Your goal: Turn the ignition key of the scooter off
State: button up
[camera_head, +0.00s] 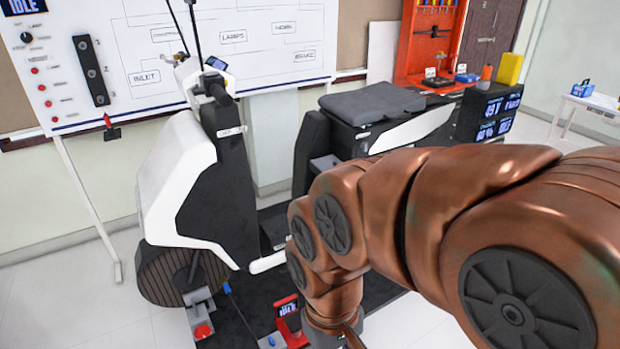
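The scooter (178,185) stands at left centre, with a white front shield, a dark inner panel and a dark seat (372,103). Its handlebar (214,88) has a small display (216,64) at the top. A small light label or fitting (231,131) shows on the dark inner panel. I cannot make out the ignition key or its position. My copper arm crosses from the right edge to the lower middle, in front of the scooter's lower rear. My gripper's fingers do not show; the arm's end runs down to the bottom edge.
A whiteboard (262,40) with labelled boxes, knobs and an IDLE sign (22,6) stands behind. A red tool rack (432,45) and dark readout boxes (492,112) are at back right. Red-marked fixtures (203,331) sit by the front wheel. Floor at far left is clear.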

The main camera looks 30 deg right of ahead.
aim_at(235, 145)
jog(key=u, duration=0.25)
jog(key=k, duration=0.5)
jog(key=u, duration=1.15)
jog(key=i, duration=1)
jog(key=z, duration=0.75)
